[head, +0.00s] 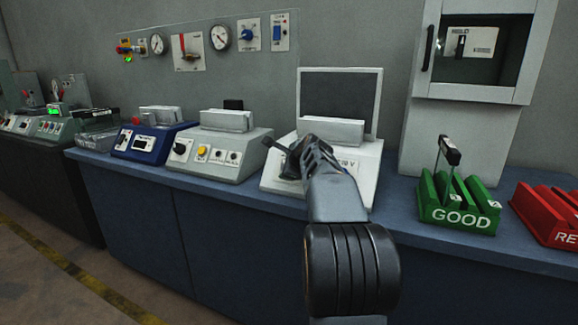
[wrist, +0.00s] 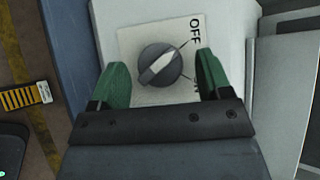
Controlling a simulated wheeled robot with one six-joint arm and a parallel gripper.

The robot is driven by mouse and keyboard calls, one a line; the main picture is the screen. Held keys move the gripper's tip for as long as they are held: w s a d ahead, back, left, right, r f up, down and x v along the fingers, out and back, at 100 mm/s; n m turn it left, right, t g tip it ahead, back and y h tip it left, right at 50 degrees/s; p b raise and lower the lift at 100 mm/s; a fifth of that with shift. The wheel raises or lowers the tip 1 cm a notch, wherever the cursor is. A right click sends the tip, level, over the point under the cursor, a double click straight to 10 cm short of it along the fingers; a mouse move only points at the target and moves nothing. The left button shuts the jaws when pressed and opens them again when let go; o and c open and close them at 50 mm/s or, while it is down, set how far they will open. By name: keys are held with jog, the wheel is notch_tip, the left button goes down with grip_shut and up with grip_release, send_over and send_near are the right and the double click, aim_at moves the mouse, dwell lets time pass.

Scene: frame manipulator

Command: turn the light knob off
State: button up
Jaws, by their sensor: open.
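In the wrist view the light knob (wrist: 160,65) is a round dark grey dial on a pale plate (wrist: 140,35). Its pale bar slants from lower left to upper right, the upper right end towards the line by the OFF label (wrist: 195,33). The ON label is mostly hidden behind the right finger. My gripper (wrist: 161,62) is open, with a green finger on each side of the knob and a gap visible on both sides. In the head view my gripper (head: 284,152) is at the white console (head: 366,180) and hides the knob there.
A blue device (head: 150,140) and a grey device (head: 225,150) stand left of the console on the blue bench (head: 235,197).

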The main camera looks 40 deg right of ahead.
jog(key=p+v, duration=0.2)
jog(key=v, duration=1.1)
jog(key=shift+s, duration=0.4)
jog(key=shift+a+r, duration=0.15)
jog(key=shift+r, duration=0.05)
jog(key=a+r+n+g+y+p, duration=0.2)
jog(key=a+n+p, duration=0.5)
jog(key=a+p, duration=0.25)
jog(key=s+a+f+n+g+p, duration=0.1)
jog(key=s+a+n+g+p, duration=0.4)
jog(key=s+a+n+p, duration=0.9)
jog(key=a+n+p, duration=0.1)
jog(key=a+n, duration=0.1)
jog(key=n, duration=0.2)
jog(key=shift+a+f+n+g+y+p, duration=0.35)
jog(key=shift+n+g+y, duration=0.05)
jog(key=shift+s, duration=0.15)
